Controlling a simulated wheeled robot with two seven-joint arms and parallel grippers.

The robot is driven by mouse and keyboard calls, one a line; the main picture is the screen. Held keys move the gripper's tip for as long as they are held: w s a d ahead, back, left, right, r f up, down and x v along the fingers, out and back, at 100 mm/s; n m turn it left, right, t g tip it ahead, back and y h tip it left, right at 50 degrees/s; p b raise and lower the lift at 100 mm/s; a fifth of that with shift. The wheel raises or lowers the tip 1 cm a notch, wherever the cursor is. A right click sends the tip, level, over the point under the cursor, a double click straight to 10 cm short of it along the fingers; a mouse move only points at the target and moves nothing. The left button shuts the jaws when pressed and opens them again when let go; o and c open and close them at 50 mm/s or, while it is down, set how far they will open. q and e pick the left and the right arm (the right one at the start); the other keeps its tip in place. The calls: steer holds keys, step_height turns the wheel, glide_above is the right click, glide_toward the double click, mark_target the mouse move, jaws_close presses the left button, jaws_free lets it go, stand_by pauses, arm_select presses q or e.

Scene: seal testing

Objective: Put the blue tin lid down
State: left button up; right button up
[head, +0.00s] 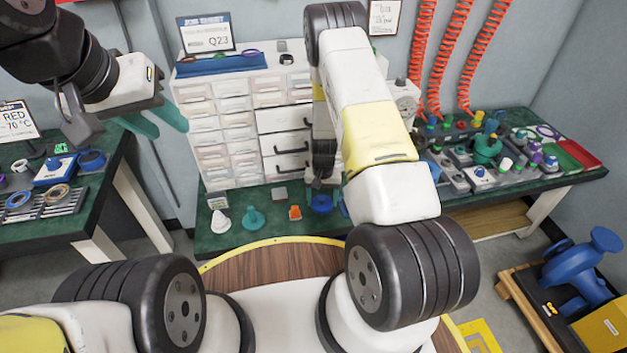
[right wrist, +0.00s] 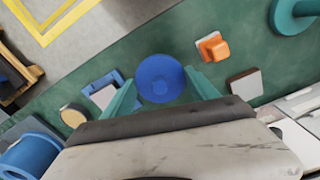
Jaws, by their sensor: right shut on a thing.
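The blue tin lid (right wrist: 160,78) is a round blue disc between the teal fingers of my right gripper (right wrist: 159,84) in the right wrist view. The gripper is shut on it, over the green bench top. In the head view the lid (head: 320,203) shows just below my right wrist, right of a small orange part. I cannot tell whether the lid touches the bench. My left gripper (head: 157,122) is at the upper left of the head view, its teal fingers apart and empty, in the air away from the lid.
The green bench (right wrist: 85,70) also bears an orange part (right wrist: 212,46), a dark-edged square block (right wrist: 246,84), a teal flanged part (right wrist: 293,14) and a blue-framed part (right wrist: 103,93). A drawer cabinet (head: 235,130) stands behind. Bare bench shows around the lid.

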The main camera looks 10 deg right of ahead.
mark_target(322, 205)
steer(key=shift+w+f, duration=0.15)
steer(key=shift+f, duration=1.65)
steer(key=shift+f, duration=0.1)
steer(key=o, duration=1.3)
steer(key=shift+o, duration=0.2)
